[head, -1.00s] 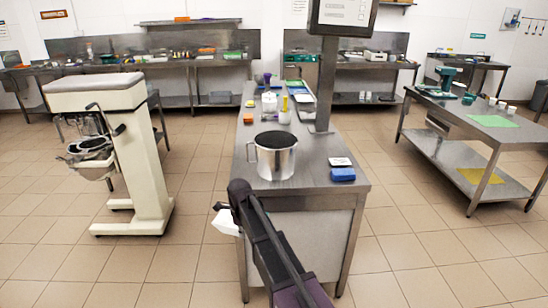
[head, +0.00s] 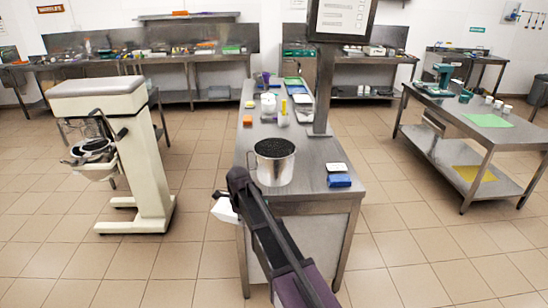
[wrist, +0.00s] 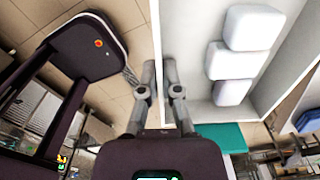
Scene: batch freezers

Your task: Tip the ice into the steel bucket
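The steel bucket (head: 274,168) is a cylinder with a side handle, upright on the near end of the central steel table. Its inside looks dark. In the wrist view my gripper (wrist: 161,92) is closed with one finger on each side of the wall of a white tub (wrist: 193,105). Several pale, rounded ice blocks (wrist: 235,60) lie inside the tub. In the head view part of the white tub (head: 226,209) shows just left of my arm, beside the table's front left corner and apart from the bucket. My arm hides the gripper there.
The central table (head: 312,203) also carries a blue block (head: 339,181) right of the bucket, a monitor post (head: 321,90) and small items behind. A cream machine (head: 124,150) stands at left. A second steel table (head: 480,142) stands at right. Tiled floor between is clear.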

